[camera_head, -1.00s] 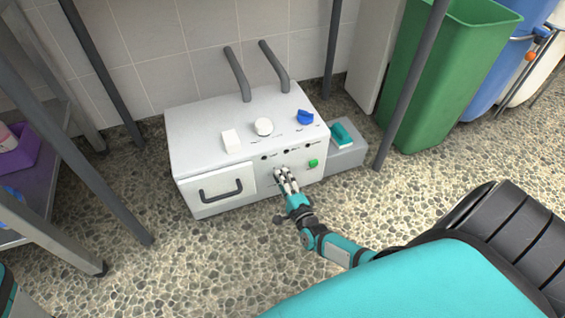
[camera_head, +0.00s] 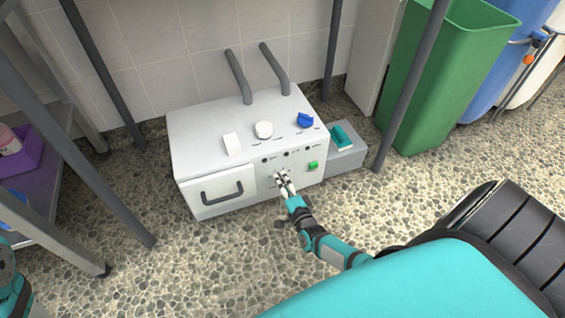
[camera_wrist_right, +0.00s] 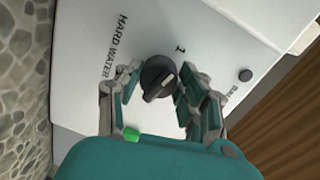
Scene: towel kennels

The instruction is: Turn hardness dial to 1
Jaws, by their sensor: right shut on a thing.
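The hardness dial (camera_wrist_right: 154,74) is a black round knob with a raised grip and a pale mark, on the white front panel of the machine (camera_head: 213,168). In the right wrist view, the printed "1" is above and right of the dial, and "HARD WATER" is to its left. My right gripper (camera_wrist_right: 162,72) has its fingers on both sides of the dial, shut on it. In the head view, my right gripper (camera_head: 284,184) is at the lower front panel, and its fingers mostly hide the dial. My left gripper is not in view.
The machine's top has a white block (camera_head: 232,144), a white knob (camera_head: 264,129) and a blue knob (camera_head: 305,120). A green button (camera_head: 313,166) is right of the dial. A grey table leg (camera_head: 408,88) and a green bin (camera_head: 449,75) stand right. A metal shelf (camera_head: 50,190) stands left.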

